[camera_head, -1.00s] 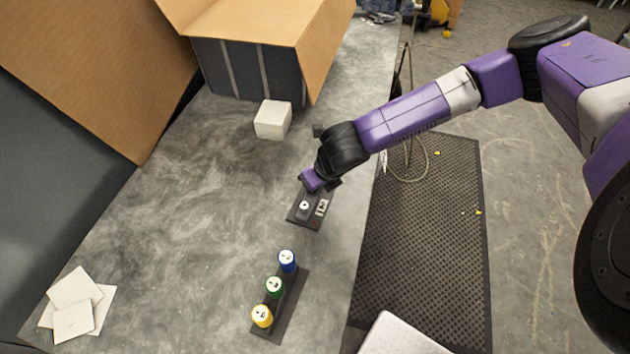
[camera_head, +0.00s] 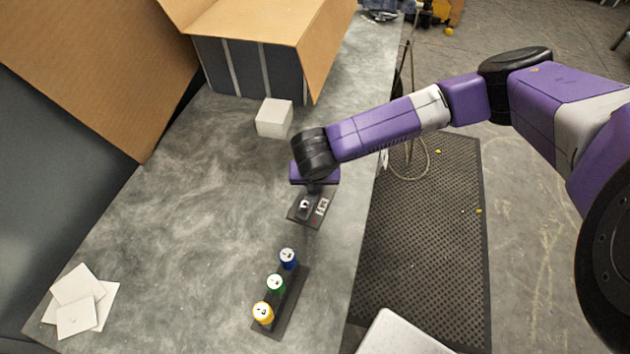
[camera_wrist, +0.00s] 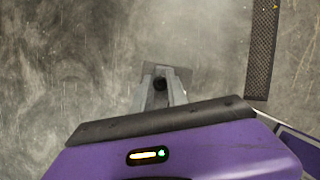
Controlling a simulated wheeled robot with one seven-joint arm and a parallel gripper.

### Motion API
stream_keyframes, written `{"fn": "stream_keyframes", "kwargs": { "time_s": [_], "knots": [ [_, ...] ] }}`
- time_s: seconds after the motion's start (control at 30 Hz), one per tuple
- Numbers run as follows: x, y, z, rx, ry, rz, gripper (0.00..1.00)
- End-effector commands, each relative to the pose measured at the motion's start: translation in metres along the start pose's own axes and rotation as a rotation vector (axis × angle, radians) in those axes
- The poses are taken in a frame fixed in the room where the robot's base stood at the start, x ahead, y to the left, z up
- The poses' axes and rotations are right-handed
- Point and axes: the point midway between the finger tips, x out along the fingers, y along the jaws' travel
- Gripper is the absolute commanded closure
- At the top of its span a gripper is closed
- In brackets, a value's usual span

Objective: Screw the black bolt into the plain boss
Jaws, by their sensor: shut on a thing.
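My gripper (camera_wrist: 160,86) is shut on the black bolt (camera_wrist: 160,83); its dark round end shows between the two grey fingers in the wrist view. In the head view my gripper (camera_head: 315,188) is at the far edge of a small dark plate (camera_head: 312,222), and the bolt is hidden. The plate bears a dark raised block with a white-marked top (camera_head: 304,205) on the left and a pale marked piece (camera_head: 323,206) on the right. I cannot tell which part is the plain boss, or whether the bolt touches anything.
Blue (camera_head: 288,258), green (camera_head: 275,284) and yellow (camera_head: 263,313) white-topped cylinders stand on a dark rack (camera_head: 296,292) nearer me. A white block (camera_head: 273,118) and an open carton (camera_head: 260,25) are farther back. White sheets (camera_head: 78,305) lie at left. The middle left is clear.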

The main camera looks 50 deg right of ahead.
Motion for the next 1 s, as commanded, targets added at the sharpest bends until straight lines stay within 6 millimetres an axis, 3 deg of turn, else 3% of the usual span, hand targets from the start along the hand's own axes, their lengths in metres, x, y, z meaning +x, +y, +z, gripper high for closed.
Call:
{"fn": "stream_keyframes", "kwargs": {
  "time_s": [0.27,0.53,0.87,1.0],
  "knots": [
    [0.0007,0.0017,-0.0036,0.023,0.007,-0.007,1.00],
    [0.0015,0.0040,-0.0042,0.330,0.009,-0.134,1.00],
    [0.0016,0.0032,-0.0039,0.370,0.007,-0.152,1.00],
    [0.0025,0.0054,-0.0048,0.510,0.011,-0.210,1.00]
  ]
}}
